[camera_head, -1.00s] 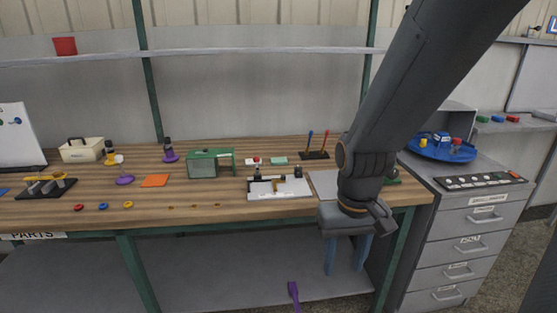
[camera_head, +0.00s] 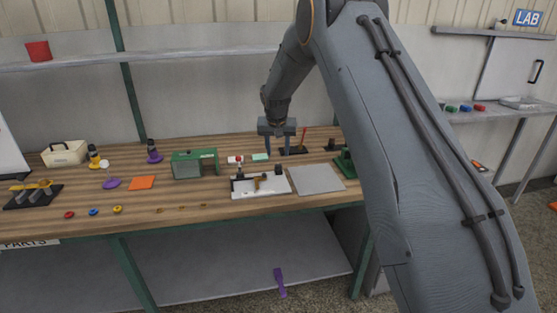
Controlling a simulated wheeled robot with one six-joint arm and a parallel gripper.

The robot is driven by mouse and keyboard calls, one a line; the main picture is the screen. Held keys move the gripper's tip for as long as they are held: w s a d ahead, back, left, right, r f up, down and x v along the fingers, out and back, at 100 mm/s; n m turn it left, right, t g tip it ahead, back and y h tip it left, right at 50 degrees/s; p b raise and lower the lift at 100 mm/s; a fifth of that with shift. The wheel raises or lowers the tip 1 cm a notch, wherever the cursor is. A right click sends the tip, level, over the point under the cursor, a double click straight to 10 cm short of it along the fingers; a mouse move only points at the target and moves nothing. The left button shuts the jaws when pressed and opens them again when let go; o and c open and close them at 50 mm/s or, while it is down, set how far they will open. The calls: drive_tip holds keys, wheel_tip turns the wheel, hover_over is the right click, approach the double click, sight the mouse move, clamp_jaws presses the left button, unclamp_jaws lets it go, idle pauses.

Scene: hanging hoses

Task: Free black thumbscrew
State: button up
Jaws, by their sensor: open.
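A white fixture plate (camera_head: 272,189) lies on the wooden bench, right of the middle. On it are a small black upright knob (camera_head: 278,170) at the right, which looks like the black thumbscrew, another dark upright part (camera_head: 239,174) at the left, and a small brown piece (camera_head: 259,184) between them. They are too small to make out any thread or seating. My gripper (camera_head: 277,150) points down, open and empty, with two blue-grey fingers apart. In the picture it is just above and behind the fixture, with no visible contact.
A grey flat plate (camera_head: 317,179) lies right of the fixture, with a green part (camera_head: 345,162) beyond it. A green box (camera_head: 195,164) stands left. A dark stand with a red-handled tool (camera_head: 303,138) is behind the fingers. The bench front (camera_head: 190,210) is mostly clear.

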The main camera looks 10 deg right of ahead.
sight(279, 165)
drive_tip(key=shift+p+x, duration=1.1)
drive_tip(key=shift+x, duration=2.7)
drive_tip(key=shift+r, duration=0.1)
drive_tip(key=c, duration=1.1)
